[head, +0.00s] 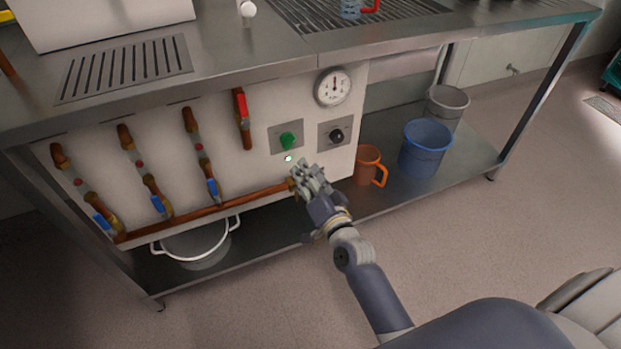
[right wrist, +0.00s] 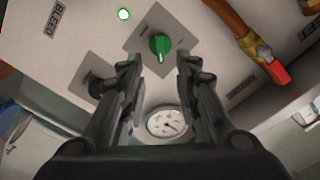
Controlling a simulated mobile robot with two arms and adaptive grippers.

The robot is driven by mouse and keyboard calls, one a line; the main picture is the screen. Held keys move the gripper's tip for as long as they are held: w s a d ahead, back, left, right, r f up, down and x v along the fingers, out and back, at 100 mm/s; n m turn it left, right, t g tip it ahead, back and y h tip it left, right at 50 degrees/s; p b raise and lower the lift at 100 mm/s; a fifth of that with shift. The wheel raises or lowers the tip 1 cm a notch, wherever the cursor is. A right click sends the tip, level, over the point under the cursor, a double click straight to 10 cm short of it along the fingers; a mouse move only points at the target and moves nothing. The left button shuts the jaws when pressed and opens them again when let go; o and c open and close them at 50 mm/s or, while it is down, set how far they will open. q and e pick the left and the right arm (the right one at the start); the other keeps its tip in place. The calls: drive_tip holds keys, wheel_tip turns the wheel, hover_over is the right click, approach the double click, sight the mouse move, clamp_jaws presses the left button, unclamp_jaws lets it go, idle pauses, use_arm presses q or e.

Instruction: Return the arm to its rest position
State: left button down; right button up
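My right gripper (head: 308,178) is in front of the lower right part of the white valve panel (head: 255,165), below the green knob (head: 288,140) in the head view. In the right wrist view the two fingers of the right gripper (right wrist: 158,62) are apart with nothing between them. The green knob shows there (right wrist: 160,46) just beyond the fingertips, not gripped. A small lit green lamp (head: 288,158) is beside the knob. The right arm reaches in from the lower right. My left gripper is not in view.
The panel carries a gauge (head: 332,87), a black knob (head: 337,135), copper pipes and a red-handled valve (head: 241,104). On the lower shelf stand an orange jug (head: 369,166), a blue bucket (head: 424,148) and a white pot (head: 197,244). The floor in front is clear.

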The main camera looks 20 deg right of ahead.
drive_tip(key=shift+s, duration=0.85)
